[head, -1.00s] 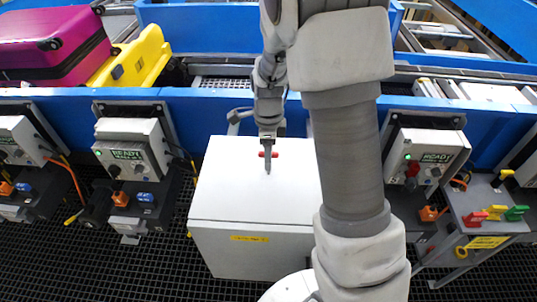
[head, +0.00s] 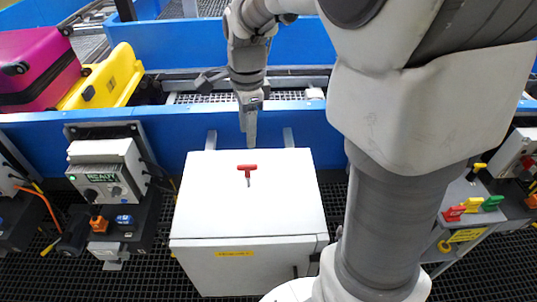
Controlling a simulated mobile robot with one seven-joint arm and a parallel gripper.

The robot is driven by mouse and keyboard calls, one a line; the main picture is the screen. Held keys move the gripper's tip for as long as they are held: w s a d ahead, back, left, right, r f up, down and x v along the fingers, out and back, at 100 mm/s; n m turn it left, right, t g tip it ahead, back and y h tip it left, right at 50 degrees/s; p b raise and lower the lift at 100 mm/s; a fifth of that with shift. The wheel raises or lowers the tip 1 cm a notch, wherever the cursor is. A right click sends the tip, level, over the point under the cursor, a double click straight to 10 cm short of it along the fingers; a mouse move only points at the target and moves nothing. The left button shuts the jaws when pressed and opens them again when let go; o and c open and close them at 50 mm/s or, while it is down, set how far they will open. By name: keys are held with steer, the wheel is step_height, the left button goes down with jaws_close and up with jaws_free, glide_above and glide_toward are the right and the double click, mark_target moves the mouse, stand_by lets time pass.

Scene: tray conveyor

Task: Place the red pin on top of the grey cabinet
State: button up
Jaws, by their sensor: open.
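The red pin (head: 247,168) has a red T-shaped handle and a thin grey shaft. It lies on the white-grey top of the grey cabinet (head: 205,212), near the middle and towards the back. My gripper (head: 249,133) hangs above and behind the pin, fingers pointing down, apart from it. It is open and empty, though the fingers overlap in this view and the gap between them is hard to see. The cabinet's front has a yellow label.
A blue conveyor wall (head: 180,140) runs behind the cabinet. A control box (head: 100,175) stands at left. At right, a grey stand (head: 455,205) holds red, yellow and green handles. My arm crosses the right side.

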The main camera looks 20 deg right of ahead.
steer(key=s+r+n+t, duration=0.2)
steer(key=s+r+n, duration=0.1)
steer(key=s+n, duration=0.5)
steer(key=s+r+n+t, duration=0.2)
steer(key=s+r+n, duration=0.1)
steer(key=s+n, duration=0.6)
steer(key=shift+s+r+n+t, duration=0.25)
steer(key=shift+r+n+t, duration=0.05)
steer(key=shift+n, duration=0.2)
steer(key=shift+s, duration=0.1)
